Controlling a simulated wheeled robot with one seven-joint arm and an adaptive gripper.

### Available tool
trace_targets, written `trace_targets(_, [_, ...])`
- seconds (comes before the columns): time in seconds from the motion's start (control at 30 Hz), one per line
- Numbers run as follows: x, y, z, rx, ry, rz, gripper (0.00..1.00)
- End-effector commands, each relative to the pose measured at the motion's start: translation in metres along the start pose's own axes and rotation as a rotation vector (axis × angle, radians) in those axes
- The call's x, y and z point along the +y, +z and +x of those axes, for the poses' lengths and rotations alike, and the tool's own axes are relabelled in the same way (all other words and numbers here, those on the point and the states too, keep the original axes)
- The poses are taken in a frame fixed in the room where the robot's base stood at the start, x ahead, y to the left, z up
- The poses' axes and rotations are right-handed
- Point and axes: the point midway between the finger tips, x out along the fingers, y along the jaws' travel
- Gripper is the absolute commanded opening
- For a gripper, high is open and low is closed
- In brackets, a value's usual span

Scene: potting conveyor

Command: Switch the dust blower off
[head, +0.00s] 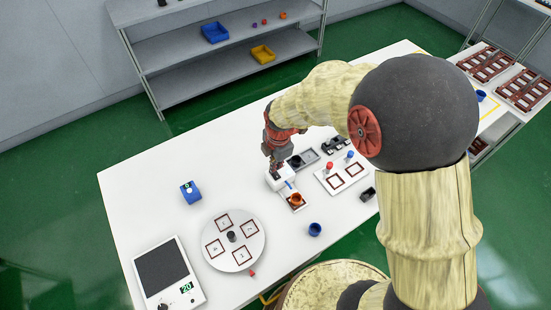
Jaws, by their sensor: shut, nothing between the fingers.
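My gripper (275,168) points down, shut and empty, at a small white box-shaped unit (277,183) near the middle of the white table. The gripper covers part of this unit's top, and I cannot tell whether the fingertips touch it. A short blue part sticks out of the unit toward an orange cup (296,199) on a small tray beside it. This unit may be the dust blower, but it is too small to be sure. Any switch on it is too small or hidden to make out.
A round white turntable (257,256), a blue box (191,192) and a dark-topped panel marked 20 (161,268) are at left. A blue cup (315,230) stands in front. A white board (357,182) with red and blue knobs is at right. The table's back left is clear.

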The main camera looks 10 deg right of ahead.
Motion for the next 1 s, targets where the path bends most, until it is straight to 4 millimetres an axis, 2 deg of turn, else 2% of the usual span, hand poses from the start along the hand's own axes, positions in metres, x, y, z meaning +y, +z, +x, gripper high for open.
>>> trace_targets(0.1, [-0.001, 0.0, 0.018, 0.0, -0.002, 0.0, 0.0])
trace_targets(0.23, [0.0, 0.0, 0.027, 0.0, -0.001, 0.0, 0.0])
trace_targets(1.0, [0.002, 0.0, 0.038, 0.0, -0.011, 0.0, 0.0])
